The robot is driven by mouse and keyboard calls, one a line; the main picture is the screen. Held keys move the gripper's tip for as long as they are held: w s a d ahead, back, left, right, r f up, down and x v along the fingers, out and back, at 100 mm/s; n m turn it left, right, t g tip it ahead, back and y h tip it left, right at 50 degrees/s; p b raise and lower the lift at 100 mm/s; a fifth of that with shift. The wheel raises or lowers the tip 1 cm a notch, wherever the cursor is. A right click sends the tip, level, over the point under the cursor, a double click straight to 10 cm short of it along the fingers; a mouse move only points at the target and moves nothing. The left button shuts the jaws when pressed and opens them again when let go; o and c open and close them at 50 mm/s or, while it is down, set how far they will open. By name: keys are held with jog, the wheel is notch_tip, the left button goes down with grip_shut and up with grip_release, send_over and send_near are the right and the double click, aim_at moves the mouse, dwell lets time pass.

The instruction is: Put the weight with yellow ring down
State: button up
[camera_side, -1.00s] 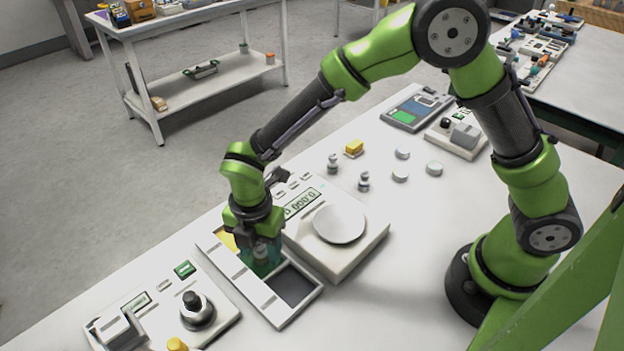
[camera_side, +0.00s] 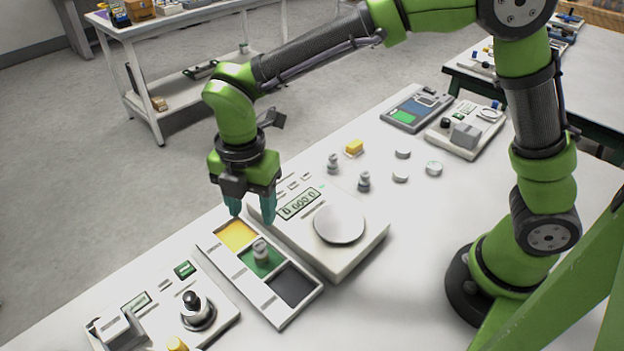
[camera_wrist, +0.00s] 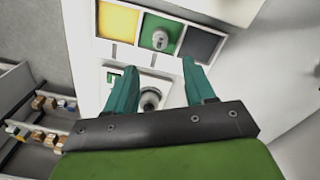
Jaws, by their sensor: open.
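A small grey metal weight (camera_side: 260,250) stands upright in the green compartment of the white tray (camera_side: 284,321). The wrist view shows the same weight (camera_wrist: 160,40) in the green square; I cannot make out the colour of its ring. My gripper (camera_side: 252,218) is open and empty, above the tray and clear of the weight. Its two teal fingers also show spread apart in the wrist view (camera_wrist: 163,85). Two other grey weights stand on the table, one at the back (camera_side: 333,164) and one nearer (camera_side: 364,181); their rings are not clear.
The tray also has an empty yellow compartment (camera_side: 237,235) and an empty dark grey one (camera_side: 292,286). A scale (camera_side: 340,268) with a round pan and zero-like reading stands right of the tray.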

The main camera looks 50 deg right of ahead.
jog(key=s+d+r+m+t+y, duration=0.2)
jog(key=s+d+r+m+t, duration=0.15)
jog(key=d+r+m, duration=0.8)
jog(key=s+d+m+t, duration=0.3)
jog(key=s+d+m, duration=0.6)
jog(key=m, duration=0.7)
jog(key=shift+d+f+t, duration=0.25)
jog(key=shift+d+t, duration=0.1)
jog(key=shift+w, duration=0.1)
